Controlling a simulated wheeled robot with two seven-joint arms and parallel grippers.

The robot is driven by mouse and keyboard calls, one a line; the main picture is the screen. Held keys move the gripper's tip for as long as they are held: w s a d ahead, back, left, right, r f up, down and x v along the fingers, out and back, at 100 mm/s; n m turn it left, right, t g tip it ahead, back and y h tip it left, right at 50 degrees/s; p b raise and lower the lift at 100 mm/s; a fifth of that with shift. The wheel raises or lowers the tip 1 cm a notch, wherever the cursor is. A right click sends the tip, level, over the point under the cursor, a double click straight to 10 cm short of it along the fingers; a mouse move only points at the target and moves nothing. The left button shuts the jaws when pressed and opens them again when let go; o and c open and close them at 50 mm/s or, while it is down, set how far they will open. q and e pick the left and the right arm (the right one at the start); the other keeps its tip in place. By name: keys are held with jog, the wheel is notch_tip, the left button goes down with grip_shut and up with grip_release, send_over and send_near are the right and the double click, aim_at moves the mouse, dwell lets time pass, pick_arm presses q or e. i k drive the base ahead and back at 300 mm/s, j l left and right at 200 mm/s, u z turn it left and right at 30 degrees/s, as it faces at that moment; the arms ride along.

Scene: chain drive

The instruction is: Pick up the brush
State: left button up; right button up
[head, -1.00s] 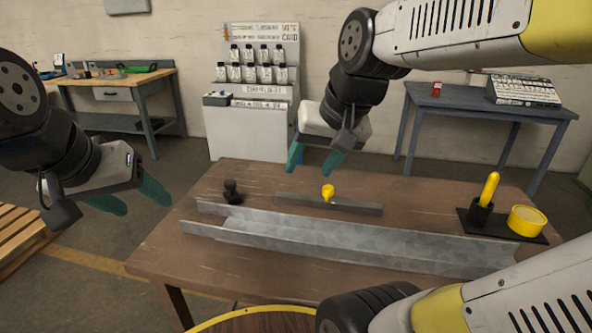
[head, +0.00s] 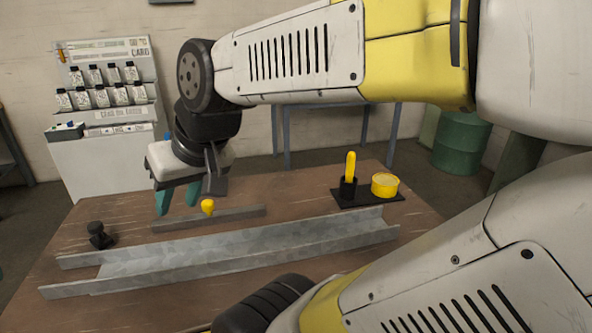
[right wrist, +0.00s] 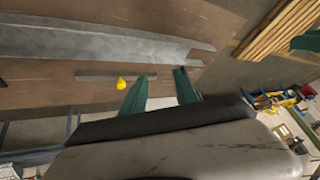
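What looks like the brush (head: 350,166) has a yellow handle and stands upright in a black holder (head: 348,188) on a dark plate at the right of the table; its lower end is hidden in the holder. A round yellow tub (head: 384,184) stands beside it. My right gripper (head: 178,200) is open and empty, pointing down above the table's back left, well to the left of the brush. In the right wrist view its two green fingers (right wrist: 158,88) are spread apart.
A long grey metal channel (head: 230,252) lies across the brown table. Behind it are a flat grey bar (head: 235,216) with a yellow knob (head: 208,206) and a small black object (head: 99,235). The brush's surroundings look clear apart from the tub.

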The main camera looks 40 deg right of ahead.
aim_at(350, 161)
jog(key=z, duration=0.45)
jog(key=l+z, duration=0.15)
jog(key=z, duration=0.3)
jog(key=k+z, duration=0.1)
jog(key=z, duration=0.35)
jog(key=l+z, duration=0.15)
jog(key=z, duration=0.35)
